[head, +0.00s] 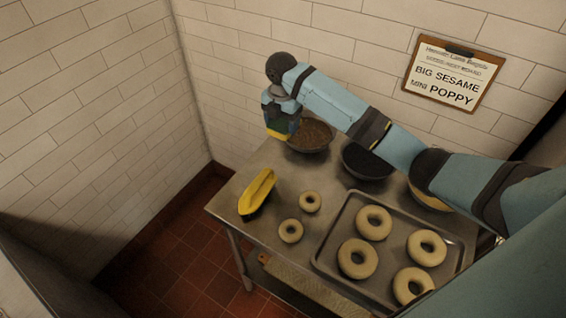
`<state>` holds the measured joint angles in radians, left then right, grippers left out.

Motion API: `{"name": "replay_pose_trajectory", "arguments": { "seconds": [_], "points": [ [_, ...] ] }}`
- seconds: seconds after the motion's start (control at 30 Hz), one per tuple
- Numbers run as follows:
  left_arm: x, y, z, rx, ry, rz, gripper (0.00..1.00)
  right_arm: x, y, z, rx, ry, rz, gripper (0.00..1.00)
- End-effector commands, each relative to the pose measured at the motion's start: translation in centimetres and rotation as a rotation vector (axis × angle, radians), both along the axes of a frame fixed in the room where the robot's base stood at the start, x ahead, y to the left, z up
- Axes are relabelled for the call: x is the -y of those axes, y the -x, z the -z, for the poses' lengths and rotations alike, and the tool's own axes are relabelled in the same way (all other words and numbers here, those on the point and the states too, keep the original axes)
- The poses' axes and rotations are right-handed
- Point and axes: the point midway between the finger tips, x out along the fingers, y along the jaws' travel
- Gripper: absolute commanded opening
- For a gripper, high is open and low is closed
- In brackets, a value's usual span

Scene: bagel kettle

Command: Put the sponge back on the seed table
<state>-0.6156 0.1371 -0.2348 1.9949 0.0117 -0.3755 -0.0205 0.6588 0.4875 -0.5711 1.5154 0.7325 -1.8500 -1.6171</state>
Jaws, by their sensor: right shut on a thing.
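My right gripper (281,119) is at the end of the blue arm that reaches in from the right, above the far left part of the metal seed table (283,258). It is shut on a small green and yellow block, which looks like the sponge (279,134). The fingers hide much of the sponge. The sponge is beside the left rim of the brown seed bowl (309,137); I cannot tell whether it touches the bowl or the table. My left gripper is out of view.
A yellow oblong thing with a dark side (257,191) lies at the table's left end. Two small bagels (291,231) lie beside a tray (325,247) of large bagels. A dark-seed bowl (367,162) stands at the back. Tiled walls close off behind and left.

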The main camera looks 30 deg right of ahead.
Motion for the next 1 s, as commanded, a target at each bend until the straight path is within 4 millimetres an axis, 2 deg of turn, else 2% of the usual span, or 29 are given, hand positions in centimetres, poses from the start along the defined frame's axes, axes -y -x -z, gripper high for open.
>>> {"name": "replay_pose_trajectory", "arguments": {
  "seconds": [0.03,0.2,0.4,0.5,0.73,0.9,1.0],
  "points": [
    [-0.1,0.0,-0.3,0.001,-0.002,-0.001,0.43,0.0,0.1,1.5,-0.006,0.0,0.003,0.49],
    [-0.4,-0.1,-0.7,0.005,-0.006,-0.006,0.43,-0.1,0.1,6.1,-0.004,-0.001,0.003,0.49],
    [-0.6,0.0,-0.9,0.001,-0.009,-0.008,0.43,0.0,0.1,10.7,-0.003,0.001,0.003,0.49],
    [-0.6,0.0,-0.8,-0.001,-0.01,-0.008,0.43,0.0,0.1,12.0,-0.001,0.0,0.003,0.49],
    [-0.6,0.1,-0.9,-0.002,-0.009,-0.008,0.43,0.0,0.1,13.7,-0.001,0.002,0.003,0.49],
    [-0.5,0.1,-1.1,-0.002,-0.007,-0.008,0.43,0.0,0.0,16.1,-0.001,0.001,0.003,0.49],
    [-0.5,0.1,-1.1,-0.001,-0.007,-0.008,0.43,0.1,0.0,16.5,0.001,0.001,0.004,0.49]
  ]
}}
